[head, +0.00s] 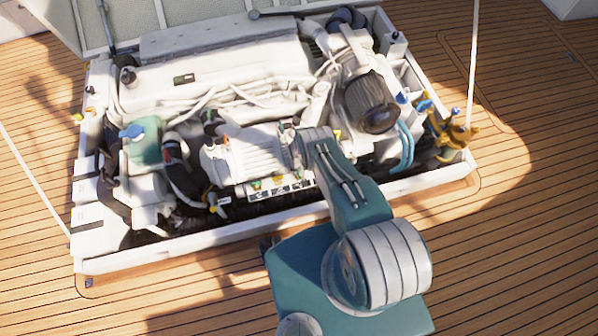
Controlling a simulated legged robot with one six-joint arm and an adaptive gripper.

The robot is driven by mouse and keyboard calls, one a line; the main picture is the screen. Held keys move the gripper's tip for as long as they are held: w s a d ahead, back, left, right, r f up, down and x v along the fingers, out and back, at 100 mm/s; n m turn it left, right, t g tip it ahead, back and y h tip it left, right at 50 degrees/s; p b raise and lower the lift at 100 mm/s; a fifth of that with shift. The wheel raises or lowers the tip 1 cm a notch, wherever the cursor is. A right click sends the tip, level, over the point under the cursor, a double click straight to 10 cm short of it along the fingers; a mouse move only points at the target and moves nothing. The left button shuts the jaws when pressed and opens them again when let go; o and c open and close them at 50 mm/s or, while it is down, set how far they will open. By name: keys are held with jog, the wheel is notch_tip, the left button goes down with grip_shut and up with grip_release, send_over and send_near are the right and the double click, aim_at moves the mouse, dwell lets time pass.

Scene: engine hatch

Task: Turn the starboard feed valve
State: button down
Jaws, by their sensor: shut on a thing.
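A row of small valves with coloured handles sits above black-and-white labels (270,190) at the front middle of the engine bay. My arm reaches in from the front, and my gripper (297,157) is down among the parts at the right end of this row. It is shut on what appears to be the starboard feed valve's handle. My wrist and forearm mostly hide the fingers and that handle, so its angle cannot be told.
A white ribbed housing (245,152) lies just left of my gripper. A dark round filter (370,102) and blue hoses (404,145) stand to its right. The white hatch rim (180,251) runs along the front. The teak deck (510,250) is clear at the right.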

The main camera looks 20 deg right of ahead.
jog(key=c, duration=0.6)
grip_release()
jog(key=shift+w+r, duration=0.1)
jog(key=shift+r, duration=0.5)
notch_tip(320, 180, up, 11)
jog(key=shift+f, duration=0.2)
